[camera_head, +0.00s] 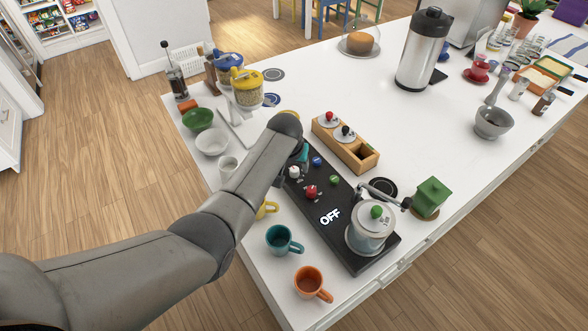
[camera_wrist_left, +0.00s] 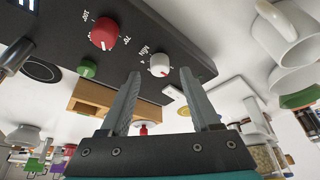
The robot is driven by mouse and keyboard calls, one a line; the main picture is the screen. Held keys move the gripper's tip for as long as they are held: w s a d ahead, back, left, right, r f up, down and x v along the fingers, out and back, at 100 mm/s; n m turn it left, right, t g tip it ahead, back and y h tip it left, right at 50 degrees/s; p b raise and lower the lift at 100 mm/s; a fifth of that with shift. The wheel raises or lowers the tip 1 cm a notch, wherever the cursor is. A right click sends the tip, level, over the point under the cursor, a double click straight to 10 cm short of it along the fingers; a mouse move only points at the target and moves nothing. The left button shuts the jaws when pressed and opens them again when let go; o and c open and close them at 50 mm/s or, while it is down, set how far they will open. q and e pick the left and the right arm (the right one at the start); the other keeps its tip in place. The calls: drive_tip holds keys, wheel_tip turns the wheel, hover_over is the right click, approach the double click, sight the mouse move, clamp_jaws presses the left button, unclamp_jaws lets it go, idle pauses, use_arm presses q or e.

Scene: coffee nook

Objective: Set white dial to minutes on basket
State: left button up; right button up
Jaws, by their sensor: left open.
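In the head view my arm hides most of this gripper. My right gripper is not in view.
A white mug (camera_head: 228,167) is beside my arm. A wooden box (camera_head: 345,145) is behind the panel.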

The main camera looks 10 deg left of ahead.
sight(294, 172)
use_arm(q)
drive_tip(key=shift+b+x, duration=0.4)
drive_tip(key=shift+x, duration=0.8)
clamp_jaws()
